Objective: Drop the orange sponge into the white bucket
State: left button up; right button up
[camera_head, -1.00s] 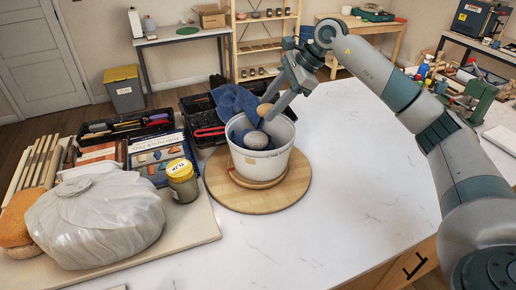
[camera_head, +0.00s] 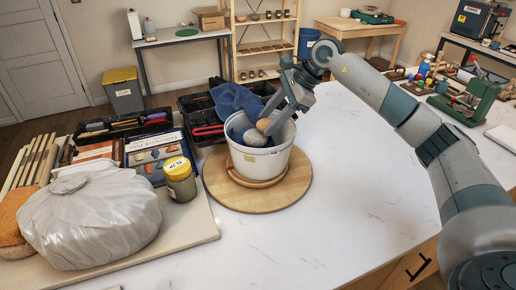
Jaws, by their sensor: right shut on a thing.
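The white bucket (camera_head: 262,164) stands upright on a round wooden board near the middle of the table. My right gripper (camera_head: 264,121) reaches down into its mouth from the upper right. It is shut on a small round orange-tan sponge (camera_head: 263,125), held just inside the rim. Below it in the bucket lies a greyish round thing (camera_head: 255,139), with a dark blue thing (camera_head: 238,130) beside it. Whether the held sponge touches them I cannot tell. My left gripper is not in view.
A wrapped white bag (camera_head: 90,220), an orange spongy block (camera_head: 12,217) and a yellow-lidded jar (camera_head: 180,180) are on the board at left. A black toolbox (camera_head: 196,107) with a blue cloth (camera_head: 236,99) stands behind the bucket. The table right of the bucket is clear.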

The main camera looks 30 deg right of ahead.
jog(key=o, duration=0.7)
jog(key=shift+o, duration=0.2)
jog(key=shift+d+r, duration=0.1)
jog(key=shift+s+d+r+b, duration=0.15)
jog(key=shift+d+r+b, duration=0.15)
jog(key=shift+r, duration=0.15)
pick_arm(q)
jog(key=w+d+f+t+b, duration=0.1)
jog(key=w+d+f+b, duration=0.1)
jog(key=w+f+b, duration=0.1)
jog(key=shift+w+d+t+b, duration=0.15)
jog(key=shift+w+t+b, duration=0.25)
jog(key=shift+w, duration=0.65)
pick_arm(e)
jog(key=v, duration=1.6)
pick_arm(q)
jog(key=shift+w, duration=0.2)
